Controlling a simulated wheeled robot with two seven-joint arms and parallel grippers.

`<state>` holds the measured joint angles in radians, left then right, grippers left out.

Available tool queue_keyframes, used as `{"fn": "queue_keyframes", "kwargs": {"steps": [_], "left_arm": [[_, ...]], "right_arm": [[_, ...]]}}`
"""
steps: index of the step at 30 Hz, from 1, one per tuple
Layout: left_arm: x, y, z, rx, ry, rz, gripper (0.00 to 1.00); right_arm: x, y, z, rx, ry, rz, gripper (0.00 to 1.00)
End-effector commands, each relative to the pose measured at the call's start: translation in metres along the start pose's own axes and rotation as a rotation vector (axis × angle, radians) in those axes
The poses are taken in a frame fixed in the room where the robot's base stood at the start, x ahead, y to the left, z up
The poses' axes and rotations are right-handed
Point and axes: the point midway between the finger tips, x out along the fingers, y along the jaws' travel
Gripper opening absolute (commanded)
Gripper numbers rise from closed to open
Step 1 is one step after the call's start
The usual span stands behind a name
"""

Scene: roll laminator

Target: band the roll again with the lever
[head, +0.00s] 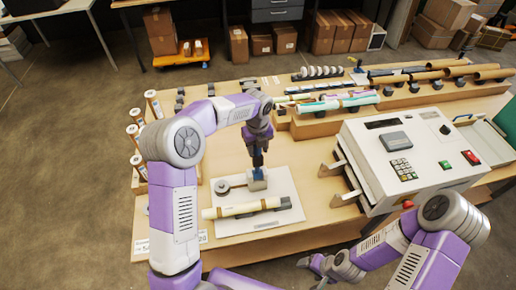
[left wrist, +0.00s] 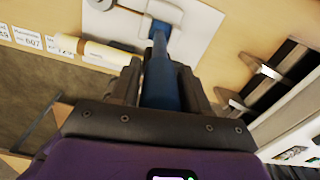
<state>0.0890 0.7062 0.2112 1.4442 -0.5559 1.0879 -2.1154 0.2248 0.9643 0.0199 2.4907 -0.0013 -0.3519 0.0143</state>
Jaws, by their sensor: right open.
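The roll (head: 238,209), a cream tube with a dark piece at its right end, lies on a white board (head: 288,186). It also shows in the left wrist view (left wrist: 105,54). Behind it on the board stands a small grey block (head: 257,183) with a blue lever, and a round disc (head: 222,186) sits to its left. My left gripper (head: 258,152) points down above the block. In the left wrist view its fingers close on both sides of the blue lever (left wrist: 158,75). My right gripper (head: 318,264) is open and empty, low in front of the table.
The laminator (head: 400,150) stands right of the board, with metal brackets (head: 335,170) jutting toward it. Several rolls (head: 335,103) lie on a rack at the back. Several upright tubes (head: 135,135) line the left edge. Bare wood lies between board and laminator.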

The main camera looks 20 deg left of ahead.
Motion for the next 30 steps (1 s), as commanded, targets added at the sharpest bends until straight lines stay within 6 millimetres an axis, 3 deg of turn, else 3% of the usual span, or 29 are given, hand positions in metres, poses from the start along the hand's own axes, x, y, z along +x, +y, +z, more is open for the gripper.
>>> {"fn": "queue_keyframes", "kwargs": {"steps": [3,13,24,30], "left_arm": [[0.000,0.000,0.000,-0.001,0.001,0.001,0.61],[-0.005,0.000,0.000,-0.001,0.000,0.000,0.61],[-0.062,-0.001,0.000,-0.001,-0.001,-0.001,0.61],[-0.075,0.000,0.000,-0.001,0.001,0.001,0.61]], "right_arm": [[0.000,0.000,0.000,0.000,0.000,0.000,0.73],[0.001,0.000,0.000,0.000,0.000,0.000,0.73],[0.006,0.002,0.000,0.000,0.000,0.000,0.73],[0.006,0.002,0.000,0.000,0.000,0.000,0.73]]}}
